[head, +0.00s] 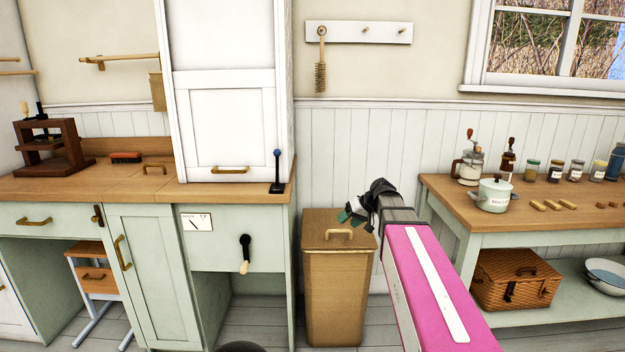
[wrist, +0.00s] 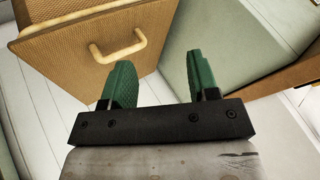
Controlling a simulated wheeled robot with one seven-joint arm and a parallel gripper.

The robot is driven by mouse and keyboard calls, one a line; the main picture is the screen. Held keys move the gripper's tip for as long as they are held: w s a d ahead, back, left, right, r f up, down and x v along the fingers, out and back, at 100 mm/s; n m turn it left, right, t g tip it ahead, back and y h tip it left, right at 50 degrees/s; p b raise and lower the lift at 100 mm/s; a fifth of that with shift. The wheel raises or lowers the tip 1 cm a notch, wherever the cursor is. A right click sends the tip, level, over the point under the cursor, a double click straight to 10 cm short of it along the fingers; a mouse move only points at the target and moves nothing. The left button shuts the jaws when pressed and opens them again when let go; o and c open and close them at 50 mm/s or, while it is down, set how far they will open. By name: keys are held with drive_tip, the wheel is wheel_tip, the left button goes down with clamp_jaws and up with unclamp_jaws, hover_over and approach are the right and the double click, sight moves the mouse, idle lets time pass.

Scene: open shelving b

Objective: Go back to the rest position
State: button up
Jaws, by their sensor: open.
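My gripper (head: 347,215) is at the end of my pink arm, in front of the gap between the green cabinet and the table on the right. It shows in the head view just above and to the right of the lid of a tan bin. In the wrist view the two green fingers of my gripper (wrist: 157,85) stand apart with nothing between them. The tan bin (head: 338,285) has a pale handle on its lid. That bin also shows in the wrist view (wrist: 75,50), beyond the left finger, and I see no contact.
The green cabinet (head: 150,260) stands left of the bin, with a crank and a black lever (head: 277,175). The table (head: 470,212) on the right bears a pot (head: 493,196) and several jars. A wicker basket (head: 515,280) and a bowl (head: 606,272) sit on its lower shelf.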

drive_tip(key=s+d+f+m+g+h, duration=0.1)
drive_tip(key=s+d+f+h, duration=0.1)
drive_tip(key=s+f, duration=0.8)
drive_tip(key=s+d+f+m+g+h, duration=0.2)
drive_tip(key=s+f+h, duration=0.3)
drive_tip(key=s+f, duration=0.5)
drive_tip(key=shift+s+d+f, duration=0.35)
drive_tip(key=shift+d+f, duration=0.45)
drive_tip(key=shift+c, duration=0.4)
